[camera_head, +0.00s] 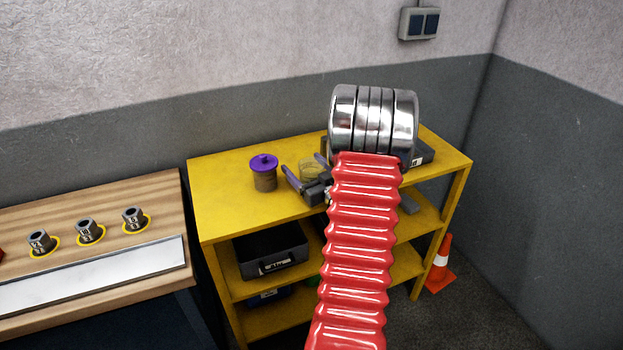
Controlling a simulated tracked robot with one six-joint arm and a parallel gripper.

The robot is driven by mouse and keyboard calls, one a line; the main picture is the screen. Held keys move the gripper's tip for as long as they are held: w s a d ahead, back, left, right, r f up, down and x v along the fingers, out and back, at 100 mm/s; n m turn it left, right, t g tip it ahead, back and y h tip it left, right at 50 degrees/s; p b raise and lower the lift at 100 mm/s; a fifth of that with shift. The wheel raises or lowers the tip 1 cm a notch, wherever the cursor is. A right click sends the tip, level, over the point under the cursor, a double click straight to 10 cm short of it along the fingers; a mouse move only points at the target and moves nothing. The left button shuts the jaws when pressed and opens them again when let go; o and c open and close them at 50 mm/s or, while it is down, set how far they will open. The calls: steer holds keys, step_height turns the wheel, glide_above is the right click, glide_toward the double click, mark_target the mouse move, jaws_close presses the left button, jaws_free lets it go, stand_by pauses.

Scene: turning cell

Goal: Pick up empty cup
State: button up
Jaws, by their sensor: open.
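A small clear, yellowish cup (311,168) stands on the top of the yellow shelf unit (222,190). It looks empty, though its lower part is hidden by my gripper. My gripper (301,163) is open, low over the shelf top, with its two purple-grey fingers pointing toward the back left. One finger is left of the cup and the other is at its right, partly hidden by my arm. I cannot tell whether either finger touches the cup.
A brownish jar with a purple lid (264,173) stands left of my gripper. A dark grey object (422,156) lies at the shelf's right end. A black bin (272,252) sits below. An orange cone (440,268) stands right.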

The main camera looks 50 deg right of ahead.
steer(key=shift+c, duration=0.4)
steer(key=c, duration=1.1)
